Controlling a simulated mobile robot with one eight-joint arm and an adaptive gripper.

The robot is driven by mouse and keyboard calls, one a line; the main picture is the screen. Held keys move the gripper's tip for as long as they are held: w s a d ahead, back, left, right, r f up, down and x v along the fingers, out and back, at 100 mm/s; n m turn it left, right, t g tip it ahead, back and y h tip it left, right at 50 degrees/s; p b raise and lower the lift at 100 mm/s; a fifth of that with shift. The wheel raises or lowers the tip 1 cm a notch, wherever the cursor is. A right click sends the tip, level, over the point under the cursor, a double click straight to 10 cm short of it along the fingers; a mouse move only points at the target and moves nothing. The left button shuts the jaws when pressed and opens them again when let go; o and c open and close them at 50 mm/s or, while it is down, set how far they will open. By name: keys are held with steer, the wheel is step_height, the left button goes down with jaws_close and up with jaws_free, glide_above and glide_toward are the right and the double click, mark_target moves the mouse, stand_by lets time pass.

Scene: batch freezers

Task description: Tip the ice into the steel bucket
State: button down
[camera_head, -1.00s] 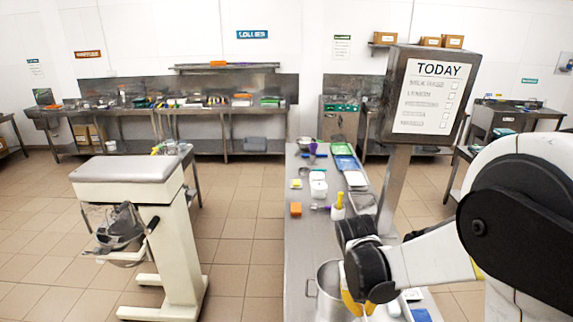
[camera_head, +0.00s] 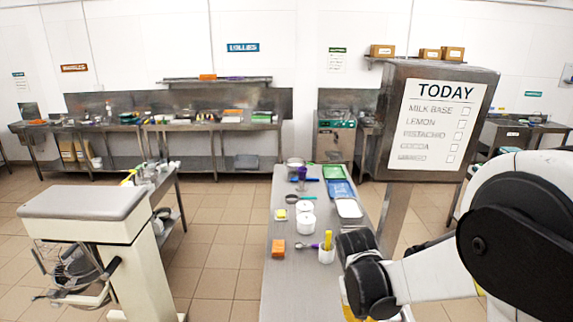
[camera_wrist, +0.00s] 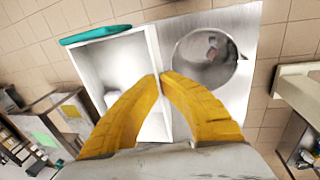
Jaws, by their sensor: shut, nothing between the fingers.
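A round steel bucket (camera_wrist: 183,62) stands on the steel bench in the wrist view, right of my fingertips. Its inside looks mostly grey, with a small reddish patch that I cannot identify. A white open-topped box (camera_wrist: 153,45) is left of the bucket, with a pale rounded shape inside; I cannot tell whether it is ice. My gripper (camera_wrist: 161,80) has yellow fingers that meet at the tips, empty, over the box's edge nearest the bucket. In the head view only a sliver of yellow finger (camera_head: 346,300) shows, and the bucket is out of view.

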step_height(320, 180, down, 15)
steer(key=n+t+h+b, duration=0.2)
steer(key=n+h+b, duration=0.3)
steer(key=n+b, duration=1.3)
steer(key=shift+w+a+n+b, duration=0.2)
steer(key=shift+n+b, duration=0.2)
steer(key=shift+b, duration=3.6)
